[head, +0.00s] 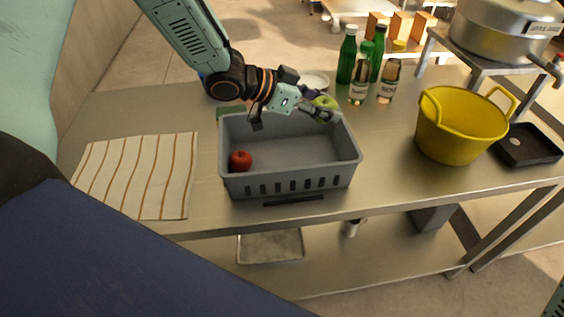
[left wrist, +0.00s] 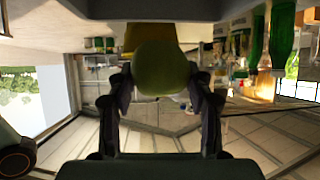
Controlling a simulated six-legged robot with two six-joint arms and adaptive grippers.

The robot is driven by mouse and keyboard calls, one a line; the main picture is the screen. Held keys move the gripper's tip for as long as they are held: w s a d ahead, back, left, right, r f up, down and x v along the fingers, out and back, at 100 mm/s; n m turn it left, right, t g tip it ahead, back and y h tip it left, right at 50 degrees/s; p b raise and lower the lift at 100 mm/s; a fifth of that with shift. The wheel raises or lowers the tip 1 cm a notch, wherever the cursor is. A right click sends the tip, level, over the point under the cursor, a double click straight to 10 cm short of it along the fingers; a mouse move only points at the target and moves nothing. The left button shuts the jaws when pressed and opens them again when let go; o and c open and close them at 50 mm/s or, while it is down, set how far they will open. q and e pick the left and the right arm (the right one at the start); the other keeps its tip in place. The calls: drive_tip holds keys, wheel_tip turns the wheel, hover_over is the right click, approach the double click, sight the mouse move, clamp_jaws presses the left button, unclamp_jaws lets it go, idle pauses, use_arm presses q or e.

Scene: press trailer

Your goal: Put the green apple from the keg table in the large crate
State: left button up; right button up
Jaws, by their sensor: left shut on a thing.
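The green apple (head: 325,102) is held in my left gripper (head: 312,110), above the far right part of the grey crate's rim. In the left wrist view the green apple (left wrist: 162,68) sits between the two fingers of my left gripper (left wrist: 162,85), which are shut on it. The large grey crate (head: 290,184) stands on the steel table below the gripper. A red apple (head: 240,160) lies inside the crate at its left end. The rest of the crate floor that shows is bare. My right gripper is not clearly in view.
A striped cloth (head: 138,175) lies left of the crate. A yellow tub (head: 460,125) and a black tray (head: 528,146) stand to the right. Green bottles (head: 347,58) and clear bottles (head: 388,80) stand behind the crate. A white plate (head: 314,79) is behind the gripper.

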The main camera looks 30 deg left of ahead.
use_arm(q)
drive_tip(key=shift+w+a+f, duration=0.15)
drive_tip(key=shift+w+f, duration=0.05)
wheel_tip(320, 180, down, 10)
drive_tip(key=shift+w+a+r+b, duration=0.1)
drive_tip(key=shift+w+b, duration=0.05)
drive_tip(key=shift+b, duration=0.5)
drive_tip(key=shift+f, duration=0.2)
drive_tip(key=shift+d+r, duration=0.1)
drive_tip(key=shift+d, duration=0.1)
